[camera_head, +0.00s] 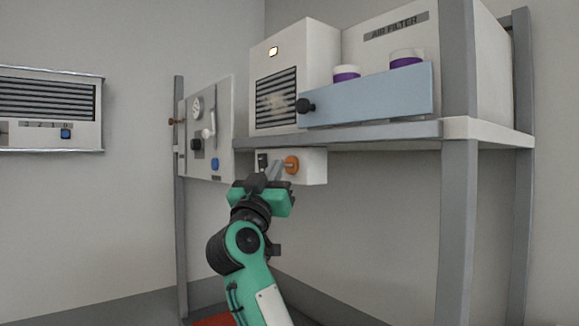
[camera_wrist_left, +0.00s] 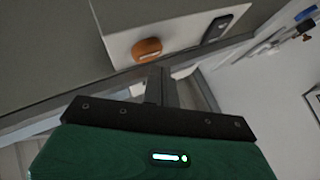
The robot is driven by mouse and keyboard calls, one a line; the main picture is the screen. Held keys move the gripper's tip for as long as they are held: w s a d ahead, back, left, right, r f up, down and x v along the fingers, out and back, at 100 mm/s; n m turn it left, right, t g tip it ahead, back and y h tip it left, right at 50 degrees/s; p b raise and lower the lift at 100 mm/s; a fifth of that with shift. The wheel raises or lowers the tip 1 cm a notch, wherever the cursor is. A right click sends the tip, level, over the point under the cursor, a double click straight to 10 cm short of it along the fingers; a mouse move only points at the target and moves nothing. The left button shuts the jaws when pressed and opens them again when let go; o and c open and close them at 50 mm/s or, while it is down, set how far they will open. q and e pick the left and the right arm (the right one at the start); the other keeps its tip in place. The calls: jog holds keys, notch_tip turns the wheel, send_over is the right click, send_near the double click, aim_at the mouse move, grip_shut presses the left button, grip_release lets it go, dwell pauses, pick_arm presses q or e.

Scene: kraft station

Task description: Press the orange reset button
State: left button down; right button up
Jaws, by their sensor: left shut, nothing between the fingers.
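The orange button (camera_head: 291,165) is on the front of a white box (camera_head: 314,168) under the shelf. In the left wrist view the orange button (camera_wrist_left: 147,49) shows on the white box, a little beyond the fingers. My left gripper (camera_head: 272,168) is shut and empty, in front of the box and just left of the button in the head view. In the left wrist view its fingertips (camera_wrist_left: 161,72) are just below the button; I cannot tell whether they touch the box. My right gripper is not in view.
The shelf (camera_head: 350,133) above carries a white unit with a grille (camera_head: 276,97), a blue-grey drawer front (camera_head: 367,96) and an air filter box. A panel with a gauge and levers (camera_head: 224,125) hangs left. Grey posts (camera_head: 456,230) flank the shelf.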

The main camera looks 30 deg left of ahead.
pick_arm(q)
jog(key=shift+w, duration=0.15)
jog(key=shift+w+d, duration=0.2)
jog(key=shift+w, duration=0.05)
jog(key=shift+w+d, duration=0.15)
jog(key=shift+w, duration=0.25)
dwell(1.0)
jog(key=shift+s, duration=0.1)
jog(key=shift+s+a, duration=0.3)
jog(key=shift+s, duration=0.35)
jog(key=shift+s, duration=0.1)
jog(key=shift+s+a, duration=0.3)
jog(key=shift+s, duration=0.45)
jog(key=shift+s+a, duration=0.35)
jog(key=shift+s, duration=0.35)
jog(key=shift+s+a, duration=0.3)
jog(key=shift+s, duration=0.45)
